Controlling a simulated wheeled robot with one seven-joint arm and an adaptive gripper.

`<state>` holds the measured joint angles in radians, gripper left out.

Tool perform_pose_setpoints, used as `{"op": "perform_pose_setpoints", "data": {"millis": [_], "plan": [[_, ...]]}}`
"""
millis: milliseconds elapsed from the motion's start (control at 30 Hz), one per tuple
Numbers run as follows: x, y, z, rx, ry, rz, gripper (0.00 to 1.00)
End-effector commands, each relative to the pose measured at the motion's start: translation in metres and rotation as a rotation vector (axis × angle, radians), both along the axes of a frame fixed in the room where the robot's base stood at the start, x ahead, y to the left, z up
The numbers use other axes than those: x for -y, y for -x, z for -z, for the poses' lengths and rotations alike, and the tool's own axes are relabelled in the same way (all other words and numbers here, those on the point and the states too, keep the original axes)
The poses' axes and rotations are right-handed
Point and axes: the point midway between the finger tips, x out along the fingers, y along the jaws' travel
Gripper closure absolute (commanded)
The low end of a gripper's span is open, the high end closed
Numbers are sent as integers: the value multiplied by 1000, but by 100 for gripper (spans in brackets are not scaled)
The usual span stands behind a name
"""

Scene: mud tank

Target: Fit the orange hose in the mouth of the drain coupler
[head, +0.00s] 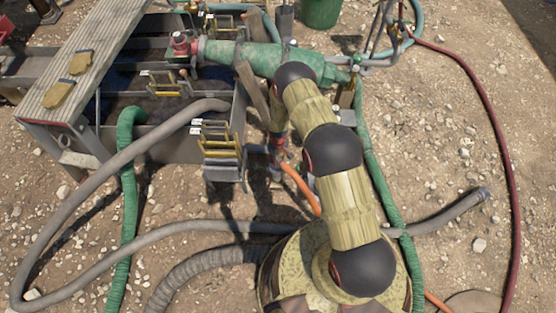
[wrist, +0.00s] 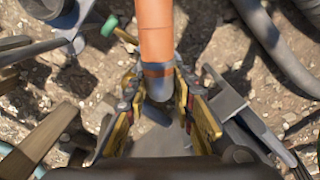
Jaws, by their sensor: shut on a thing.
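The orange hose (head: 301,189) runs from my gripper (head: 279,149) down toward my base in the head view. In the wrist view the orange hose (wrist: 156,35) comes in from the top, and its grey end sits between the yellow fingers of my gripper (wrist: 157,92). The fingers are shut on the hose near that end. A grey round pipe fitting (wrist: 62,14) with a green-handled valve beside it is at the upper left of the wrist view. It may be the drain coupler, but I cannot confirm this. The hose end is apart from it. My arm hides part of this area in the head view.
The grey mud tank (head: 165,141) with a plank walkway (head: 88,52) and yellow gloves (head: 69,82) stands at the left. A green pipe (head: 240,58) crosses behind my arm. Grey (head: 100,153), green (head: 129,180) and dark red (head: 497,135) hoses lie around. Stony ground is open at the right.

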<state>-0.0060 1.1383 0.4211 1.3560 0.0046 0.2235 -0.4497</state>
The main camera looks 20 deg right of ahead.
Motion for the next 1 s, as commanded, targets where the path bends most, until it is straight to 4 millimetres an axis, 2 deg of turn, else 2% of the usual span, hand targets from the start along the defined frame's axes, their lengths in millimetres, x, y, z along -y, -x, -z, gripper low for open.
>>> {"op": "perform_pose_setpoints", "data": {"millis": [1000], "plan": [[0,0,9,1,0,0,100]]}}
